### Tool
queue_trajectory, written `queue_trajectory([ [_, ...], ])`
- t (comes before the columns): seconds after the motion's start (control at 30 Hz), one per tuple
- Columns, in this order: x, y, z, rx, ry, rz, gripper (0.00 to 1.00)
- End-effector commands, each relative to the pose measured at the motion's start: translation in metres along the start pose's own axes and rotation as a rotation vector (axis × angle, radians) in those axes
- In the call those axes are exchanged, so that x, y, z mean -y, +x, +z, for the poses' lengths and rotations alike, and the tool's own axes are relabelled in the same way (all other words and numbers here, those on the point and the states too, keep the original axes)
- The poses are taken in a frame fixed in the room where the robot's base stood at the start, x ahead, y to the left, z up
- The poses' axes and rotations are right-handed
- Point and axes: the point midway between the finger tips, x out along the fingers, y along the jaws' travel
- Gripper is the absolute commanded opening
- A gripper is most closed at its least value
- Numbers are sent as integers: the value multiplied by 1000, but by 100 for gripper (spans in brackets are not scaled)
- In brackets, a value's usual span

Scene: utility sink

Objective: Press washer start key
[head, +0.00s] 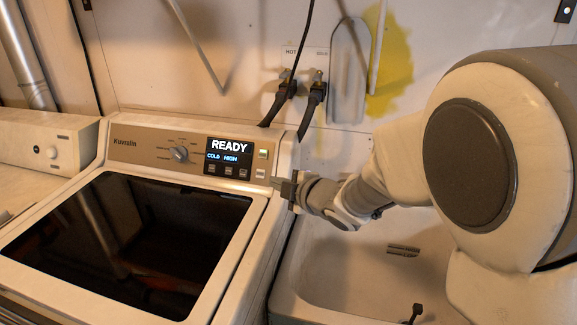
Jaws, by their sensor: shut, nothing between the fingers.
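The washer (205,185) is a white top-loader with a dark glass lid and a tan control panel (128,146). Its display (229,152) reads "READY" and "COLD HIGH". A knob (179,153) is left of the display, and several small dark keys sit under the readout. Two light keys are at the panel's right: an upper one (263,154) and a lower one (261,173). I cannot read their labels. My gripper (274,181) is shut and empty at the panel's right end, its tips just below and right of the lower key. I cannot tell whether it touches the panel.
A white utility sink (345,262) stands right of the washer, under my arm. Two dark hoses (312,108) hang from wall valves behind the panel. A second white appliance (45,148) is at the left. The lid top is clear.

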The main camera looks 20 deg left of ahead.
Motion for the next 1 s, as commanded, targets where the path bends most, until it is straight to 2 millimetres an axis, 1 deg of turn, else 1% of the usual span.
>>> queue_trajectory([
  [0.23, 0, 0, 1, 2, 1, 0, 0],
  [0.37, 0, 6, 1, 2, 1, -1, 0],
  [0.47, 0, 16, 1, 2, 1, -1, 0],
  [0.97, 0, 100, 1, 3, 0, -2, 0],
  [1.0, 0, 105, 5, 6, 2, -2, 0],
])
